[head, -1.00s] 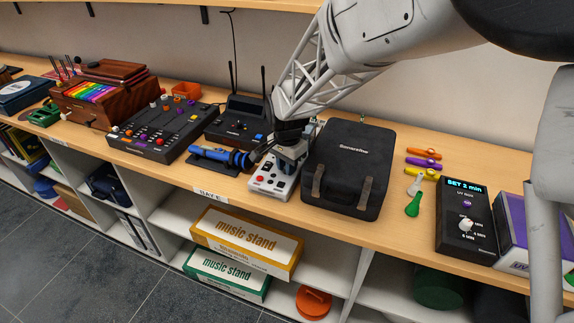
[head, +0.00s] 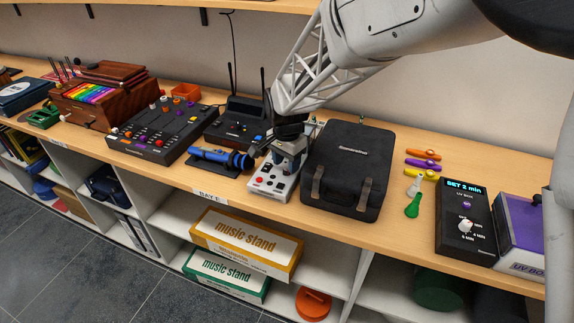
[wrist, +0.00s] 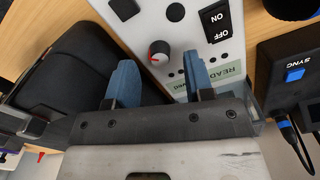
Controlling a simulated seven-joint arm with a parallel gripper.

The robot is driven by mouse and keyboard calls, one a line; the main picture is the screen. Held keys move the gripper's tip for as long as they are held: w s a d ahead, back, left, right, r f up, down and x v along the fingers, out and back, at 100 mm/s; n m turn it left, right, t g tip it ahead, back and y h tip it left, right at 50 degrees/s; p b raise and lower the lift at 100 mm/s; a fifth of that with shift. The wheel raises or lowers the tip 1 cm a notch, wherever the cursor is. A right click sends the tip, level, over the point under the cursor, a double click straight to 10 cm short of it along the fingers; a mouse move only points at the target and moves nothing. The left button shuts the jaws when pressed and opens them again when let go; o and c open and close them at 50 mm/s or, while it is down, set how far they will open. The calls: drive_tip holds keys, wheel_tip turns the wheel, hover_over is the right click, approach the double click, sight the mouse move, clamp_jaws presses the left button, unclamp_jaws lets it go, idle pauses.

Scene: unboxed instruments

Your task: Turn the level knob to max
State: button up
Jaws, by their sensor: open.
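A white device (head: 268,186) with buttons stands on the wooden shelf, left of a black case. The wrist view shows its panel (wrist: 190,30) with a grey knob (wrist: 159,53) bearing a red pointer line, a black ON/OFF switch (wrist: 216,22) and a partly hidden green label. I cannot read a level mark beside the knob. My gripper (wrist: 161,72) is open, its two blue fingers spread with the knob between and just beyond their tips. They do not visibly touch it. In the head view my gripper (head: 287,160) is over the device and hides part of it.
The black case (head: 348,170) stands close on the right of the device. A blue microphone (head: 222,157) lies close on the left, with a black receiver with antennas (head: 238,125) behind it. A black timer box (head: 465,220) stands farther right.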

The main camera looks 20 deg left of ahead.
sight(286, 169)
drive_tip(key=shift+r, duration=2.9)
drive_tip(key=shift+d+r, duration=0.25)
drive_tip(key=shift+d, duration=0.25)
drive_tip(key=shift+n+t, duration=0.4)
drive_tip(key=d+r, duration=0.2)
drive_tip(key=d, duration=0.2)
drive_tip(key=s+d+r, duration=0.1)
drive_tip(key=d+r, duration=0.1)
drive_tip(key=d, duration=0.3)
drive_tip(key=s+d+r, duration=0.1)
drive_tip(key=d+r, duration=0.1)
drive_tip(key=d, duration=0.3)
drive_tip(key=shift+d+r, duration=0.1)
drive_tip(key=s+d+r+n+t, duration=0.1)
drive_tip(key=s+d+r, duration=0.1)
drive_tip(key=s+d, duration=0.6)
drive_tip(key=s+d+r+n, duration=0.1)
drive_tip(key=s+d+r, duration=0.25)
drive_tip(key=d, duration=0.85)
drive_tip(key=s+d+f, duration=0.2)
drive_tip(key=s+d, duration=0.6)
drive_tip(key=s, duration=0.4)
drive_tip(key=shift+d+f+n+t, duration=0.25)
drive_tip(key=shift+d+n+t, duration=0.05)
drive_tip(key=shift+n+t, duration=0.1)
